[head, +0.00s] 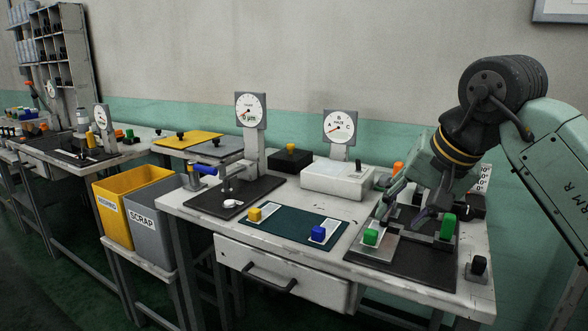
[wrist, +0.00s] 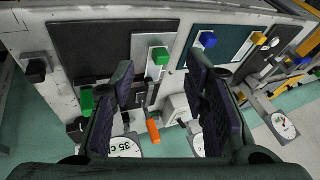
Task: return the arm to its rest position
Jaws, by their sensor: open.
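My arm comes in from the right in the head view, bent down over the right end of the bench. My gripper (head: 408,204) hangs above the dark mat (head: 405,268) there, with its fingers behind the two green blocks. In the wrist view my gripper (wrist: 160,80) is open, its two dark pads well apart with nothing held between them. One green block (head: 371,236) is on a pale plate; the other green block (head: 447,227) stands to its right. Both also show in the wrist view. The exact height of the fingers above the bench cannot be told.
A blue block (head: 318,233) and a yellow block (head: 254,214) sit on the teal mat (head: 284,226). Two dial gauges (head: 251,108) (head: 340,126) stand behind. A black knob (head: 478,265) is at the front right corner. An orange handle (wrist: 153,130) is near the gripper. Bins (head: 158,216) stand left.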

